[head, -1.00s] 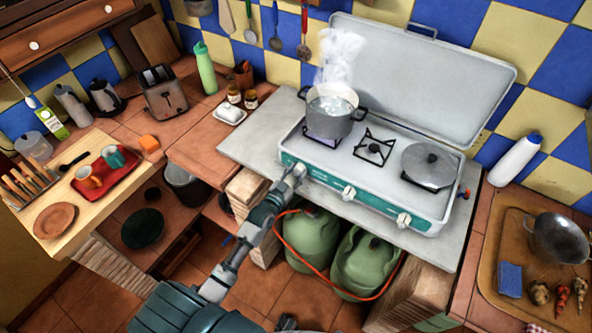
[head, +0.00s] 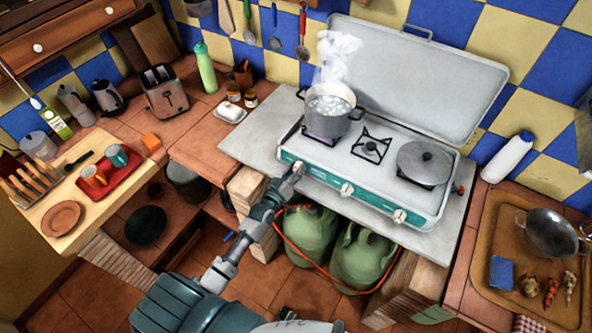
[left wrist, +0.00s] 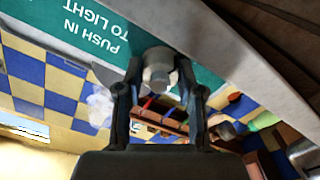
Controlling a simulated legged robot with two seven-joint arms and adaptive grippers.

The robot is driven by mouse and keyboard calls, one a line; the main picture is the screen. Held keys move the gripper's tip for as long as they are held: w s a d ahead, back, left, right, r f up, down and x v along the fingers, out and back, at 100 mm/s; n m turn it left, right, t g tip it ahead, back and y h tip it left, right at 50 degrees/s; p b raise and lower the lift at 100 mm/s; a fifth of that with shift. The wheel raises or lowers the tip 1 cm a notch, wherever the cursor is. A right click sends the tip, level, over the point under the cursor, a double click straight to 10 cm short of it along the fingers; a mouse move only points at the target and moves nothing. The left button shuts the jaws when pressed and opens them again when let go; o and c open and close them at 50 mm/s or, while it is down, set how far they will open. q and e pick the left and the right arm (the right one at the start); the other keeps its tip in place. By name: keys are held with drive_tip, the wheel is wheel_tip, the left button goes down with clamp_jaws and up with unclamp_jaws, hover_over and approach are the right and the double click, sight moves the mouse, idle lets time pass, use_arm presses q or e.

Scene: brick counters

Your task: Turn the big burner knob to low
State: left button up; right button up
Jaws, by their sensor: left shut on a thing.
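The camping stove (head: 320,172) has a teal front panel with white knobs. The middle knob (head: 346,190) and right knob (head: 399,216) are in plain sight in the head view. My left gripper (head: 297,171) is at the left end of the panel, shut on the left knob, which it hides in the head view. In the left wrist view, this pale knob (left wrist: 158,66) sits between the fingertips, beside the words "PUSH IN TO LIGHT". Its exact setting cannot be read. A steaming pot (head: 330,122) stands on the left burner. My right gripper is not in view.
Green gas bottles (head: 365,260) with an orange hose stand below the counter. The raised stove lid (head: 415,75) is behind.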

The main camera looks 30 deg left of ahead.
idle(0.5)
use_arm(q)
drive_tip(key=o, duration=1.1)
drive_tip(key=shift+a, duration=0.1)
drive_tip(key=shift+o, duration=0.2)
drive_tip(key=s+a, duration=0.1)
drive_tip(key=s, duration=1.1)
drive_tip(key=shift+f, duration=0.15)
